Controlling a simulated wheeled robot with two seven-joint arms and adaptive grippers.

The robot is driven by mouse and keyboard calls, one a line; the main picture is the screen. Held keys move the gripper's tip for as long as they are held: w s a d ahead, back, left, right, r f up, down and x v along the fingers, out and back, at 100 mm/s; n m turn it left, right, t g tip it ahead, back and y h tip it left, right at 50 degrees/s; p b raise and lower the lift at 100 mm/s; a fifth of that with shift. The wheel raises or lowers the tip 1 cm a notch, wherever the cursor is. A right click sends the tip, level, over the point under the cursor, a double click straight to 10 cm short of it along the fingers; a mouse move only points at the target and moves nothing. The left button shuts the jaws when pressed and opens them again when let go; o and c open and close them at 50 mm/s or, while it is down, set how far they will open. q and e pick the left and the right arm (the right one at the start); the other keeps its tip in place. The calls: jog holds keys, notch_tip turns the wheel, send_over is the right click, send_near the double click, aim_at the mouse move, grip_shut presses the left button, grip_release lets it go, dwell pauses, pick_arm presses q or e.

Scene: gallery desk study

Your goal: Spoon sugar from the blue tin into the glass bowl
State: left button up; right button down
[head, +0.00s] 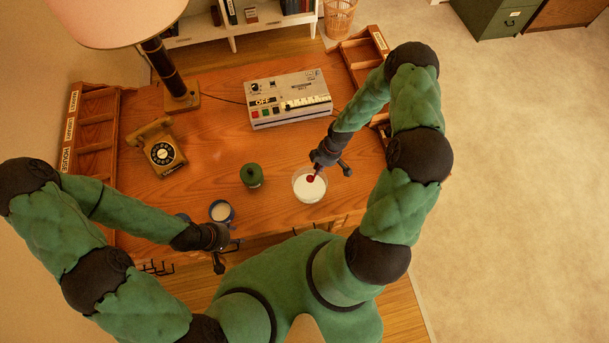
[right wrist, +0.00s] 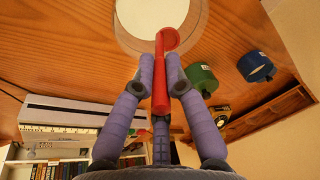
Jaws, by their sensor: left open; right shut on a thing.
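My right gripper (head: 330,168) is shut on the handle of a red spoon (right wrist: 160,78). The spoon's head is over or in the bowl; I cannot tell whether it carries sugar. My left gripper (head: 228,256) is open and empty, just in front of the blue tin.
A green canister (head: 252,176) stands between tin and bowl, further back. A small blue thing (head: 182,217) is partly hidden by my left arm. A telephone (head: 158,150), a lamp (head: 172,75) and a grey machine (head: 288,98) stand behind. The desk's middle is clear.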

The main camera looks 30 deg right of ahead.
dwell(0.3)
jog(key=shift+r+p, duration=1.05)
jog(key=shift+r, duration=0.45)
